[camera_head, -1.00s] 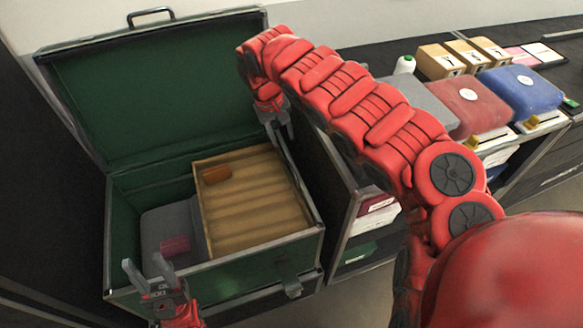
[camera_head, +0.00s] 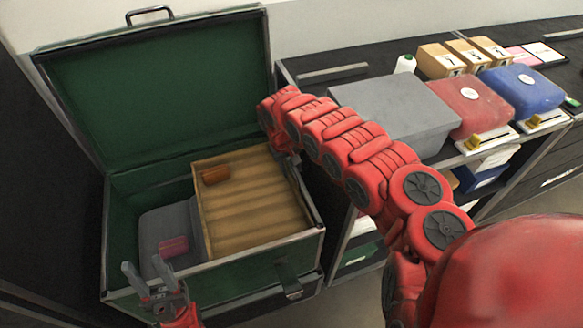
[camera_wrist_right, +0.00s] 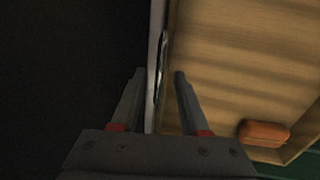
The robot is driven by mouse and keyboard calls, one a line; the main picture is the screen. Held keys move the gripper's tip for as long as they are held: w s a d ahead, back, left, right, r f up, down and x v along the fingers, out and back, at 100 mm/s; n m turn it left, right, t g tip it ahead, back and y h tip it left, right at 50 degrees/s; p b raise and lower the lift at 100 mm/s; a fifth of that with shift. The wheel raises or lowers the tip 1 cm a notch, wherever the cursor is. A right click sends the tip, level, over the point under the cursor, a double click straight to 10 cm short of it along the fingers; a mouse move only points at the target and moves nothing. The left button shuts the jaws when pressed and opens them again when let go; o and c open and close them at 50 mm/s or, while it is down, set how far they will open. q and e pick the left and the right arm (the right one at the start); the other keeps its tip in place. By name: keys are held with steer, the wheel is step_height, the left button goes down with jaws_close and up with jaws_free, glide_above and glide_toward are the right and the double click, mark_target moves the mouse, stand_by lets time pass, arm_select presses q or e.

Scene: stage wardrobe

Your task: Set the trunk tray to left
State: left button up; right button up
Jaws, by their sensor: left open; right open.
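The open green trunk (camera_head: 265,258) stands at the left in the head view. Its wooden, ridged trunk tray (camera_head: 255,205) sits at the right side inside. A small orange-brown item (camera_head: 216,175) lies in the tray. My left gripper (camera_head: 145,268) is open and empty at the trunk's front left rim. My right gripper is hidden behind my arm in the head view. In the right wrist view my right gripper (camera_wrist_right: 157,85) is open, its fingers on either side of the trunk's rim and the tray edge; I cannot tell whether they touch. The orange-brown item shows there too (camera_wrist_right: 264,133).
Left of the tray, a grey item (camera_head: 165,222) and a pink item (camera_head: 173,246) lie low in the trunk. The raised lid (camera_head: 160,85) stands behind. At right, a counter holds a grey box (camera_head: 395,110), red and blue cases and several small boxes.

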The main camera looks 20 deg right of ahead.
jaws_close()
stand_by(1.4)
